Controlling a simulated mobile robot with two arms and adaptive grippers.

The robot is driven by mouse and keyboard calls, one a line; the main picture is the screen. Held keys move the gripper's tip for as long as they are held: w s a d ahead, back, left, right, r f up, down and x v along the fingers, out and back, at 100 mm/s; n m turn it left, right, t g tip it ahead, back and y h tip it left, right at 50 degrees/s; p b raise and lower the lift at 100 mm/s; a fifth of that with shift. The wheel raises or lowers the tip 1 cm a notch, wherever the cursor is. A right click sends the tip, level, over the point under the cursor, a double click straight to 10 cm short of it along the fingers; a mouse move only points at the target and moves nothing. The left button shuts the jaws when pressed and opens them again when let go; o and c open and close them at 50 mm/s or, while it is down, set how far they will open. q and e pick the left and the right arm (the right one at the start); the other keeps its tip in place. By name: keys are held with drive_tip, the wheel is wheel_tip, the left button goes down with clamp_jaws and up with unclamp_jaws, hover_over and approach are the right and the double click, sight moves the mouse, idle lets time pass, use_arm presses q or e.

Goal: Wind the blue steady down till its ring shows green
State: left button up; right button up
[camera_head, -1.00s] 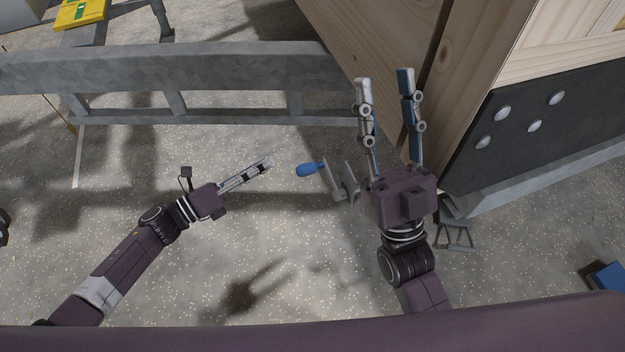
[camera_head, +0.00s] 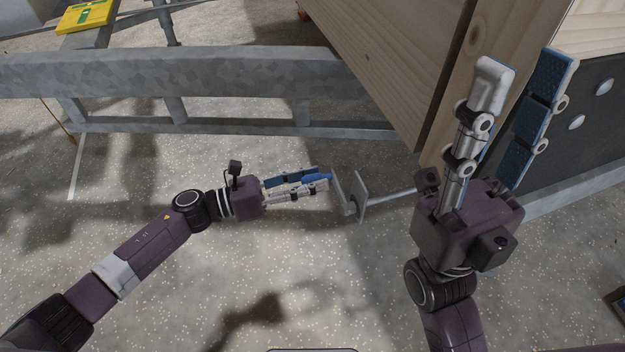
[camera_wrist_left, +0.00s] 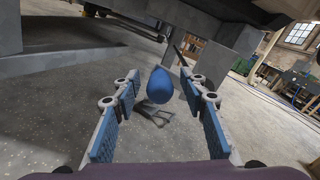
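A metal crank (camera_head: 346,195) with a blue handle (camera_head: 317,178) sticks out to the left on a shaft (camera_head: 390,193) below the wooden hut. My left gripper (camera_head: 325,180) is open, its fingers reaching along either side of the handle. In the left wrist view the blue handle (camera_wrist_left: 160,85) shows end-on between the fingers, with gaps on both sides. My right gripper (camera_head: 528,68) is open and empty beside the hut's corner, fingers pointing away. A small legged stand (camera_wrist_left: 155,113) shows low beyond the handle. I cannot make out a ring or its colour.
A grey steel frame rail (camera_head: 190,75) runs across the back. The wooden hut corner (camera_head: 400,70) and a dark plate with bolts (camera_head: 590,140) stand at the right. A yellow item (camera_head: 85,17) lies at the top left. The speckled floor is clear in front.

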use_arm(q)
drive_tip(key=shift+w+d, duration=0.1)
drive_tip(key=shift+d, duration=0.1)
drive_tip(key=shift+c, duration=0.3)
clamp_jaws()
drive_tip(key=shift+r, duration=0.15)
